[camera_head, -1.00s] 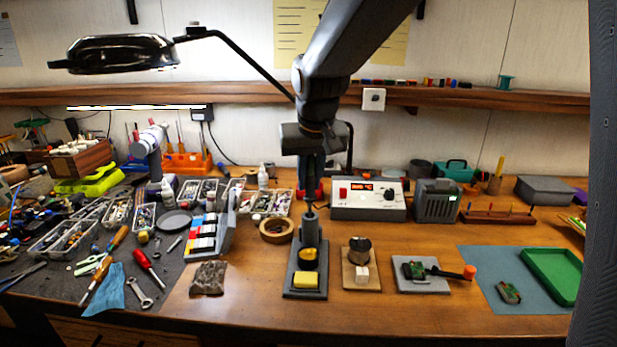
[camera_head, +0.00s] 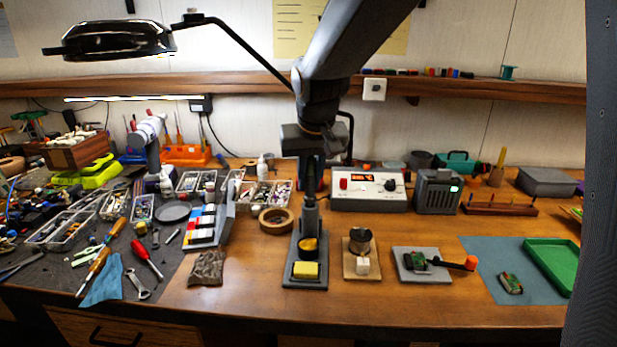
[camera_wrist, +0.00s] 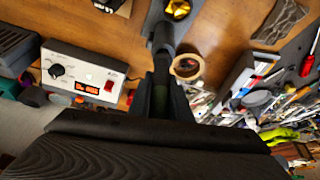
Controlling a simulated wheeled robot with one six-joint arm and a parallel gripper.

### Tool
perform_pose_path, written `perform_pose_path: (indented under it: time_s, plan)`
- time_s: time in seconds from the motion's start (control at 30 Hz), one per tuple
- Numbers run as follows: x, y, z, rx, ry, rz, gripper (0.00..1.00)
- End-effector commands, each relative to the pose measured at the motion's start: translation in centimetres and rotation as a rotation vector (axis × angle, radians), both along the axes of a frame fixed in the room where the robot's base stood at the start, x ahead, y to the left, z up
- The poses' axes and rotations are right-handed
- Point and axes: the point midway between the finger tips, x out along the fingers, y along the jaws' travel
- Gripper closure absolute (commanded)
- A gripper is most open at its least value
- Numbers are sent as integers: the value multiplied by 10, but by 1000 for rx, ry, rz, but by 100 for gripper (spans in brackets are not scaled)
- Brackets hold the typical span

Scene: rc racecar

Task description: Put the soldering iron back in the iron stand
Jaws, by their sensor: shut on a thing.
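The iron stand has a grey base (camera_head: 291,276) with a yellow sponge, a gold-coloured cup of wool and a dark upright holder (camera_head: 310,217). In the wrist view the holder (camera_wrist: 164,38) lies straight ahead of my jaws. My gripper (camera_head: 311,180) points down above the stand. In the wrist view my gripper (camera_wrist: 161,95) is shut on the slim dark soldering iron (camera_wrist: 161,72), whose far end lines up with the holder and seems to meet its mouth. I cannot tell how deep it sits. Its tip is hidden.
A tape roll (camera_head: 276,220) lies just left of the stand. A soldering station (camera_head: 368,191) stands behind at right. The bench front is mostly clear.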

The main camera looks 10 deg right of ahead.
Motion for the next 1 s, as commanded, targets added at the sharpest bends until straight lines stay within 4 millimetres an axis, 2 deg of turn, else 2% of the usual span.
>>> perform_pose_path:
  time_s: [0.4,0.73,0.77,0.87,1.0]
  plan:
    - [0,0,-11,0,1,0,100]
    - [0,0,-11,0,0,0,100]
    - [0,0,-11,0,0,0,79]
    - [0,0,-11,0,0,0,62]
    - [0,0,-11,0,0,0,61]
